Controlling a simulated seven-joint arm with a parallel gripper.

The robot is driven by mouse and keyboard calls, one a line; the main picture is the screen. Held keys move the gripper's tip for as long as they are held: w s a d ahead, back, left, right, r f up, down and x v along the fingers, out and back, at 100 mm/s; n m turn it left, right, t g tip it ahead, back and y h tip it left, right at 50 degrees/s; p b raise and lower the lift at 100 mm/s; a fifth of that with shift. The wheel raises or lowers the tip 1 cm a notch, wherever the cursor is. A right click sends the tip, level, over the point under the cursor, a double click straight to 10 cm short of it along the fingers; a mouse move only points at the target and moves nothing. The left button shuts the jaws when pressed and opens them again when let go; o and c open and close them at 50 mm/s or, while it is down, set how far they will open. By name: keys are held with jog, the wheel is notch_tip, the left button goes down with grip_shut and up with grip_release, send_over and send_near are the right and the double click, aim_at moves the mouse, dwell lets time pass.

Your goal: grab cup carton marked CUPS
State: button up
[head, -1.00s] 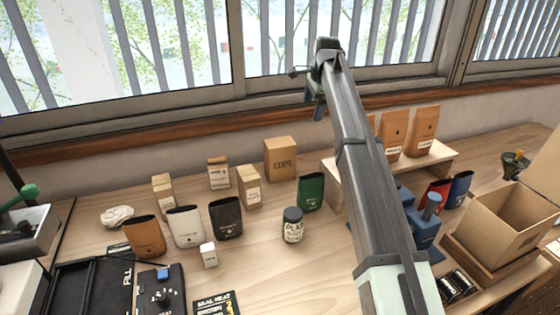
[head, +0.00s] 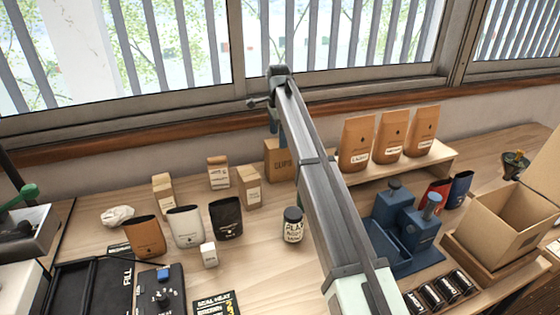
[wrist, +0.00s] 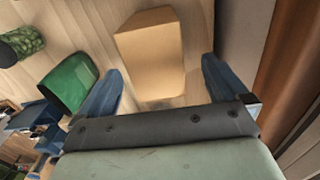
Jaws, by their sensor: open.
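The cup carton marked CUPS (head: 277,162) is a brown cardboard box standing at the back of the table near the window wall. My arm partly covers its right side in the head view. In the wrist view the carton (wrist: 150,52) lies ahead of and between the two blue fingers of my gripper (wrist: 163,88). The fingers are open and apart, with a gap on each side of the carton. In the head view my gripper (head: 273,122) is mostly hidden behind the arm, at the carton's top.
A green bag (wrist: 68,82) stands close beside the left finger in the wrist view. Smaller cartons (head: 249,187) and open bags (head: 226,218) stand left of the carton. A shelf with brown bags (head: 390,137) is to the right. The wall is close behind.

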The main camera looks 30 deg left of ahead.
aim_at(280, 151)
jog(key=shift+s+d+f, duration=0.1)
jog(key=shift+d+f, duration=0.1)
jog(key=shift+f, duration=1.5)
jog(key=shift+d+f, duration=0.15)
jog(key=shift+f, duration=1.55)
jog(key=shift+c, duration=0.5)
jog(key=c, duration=1)
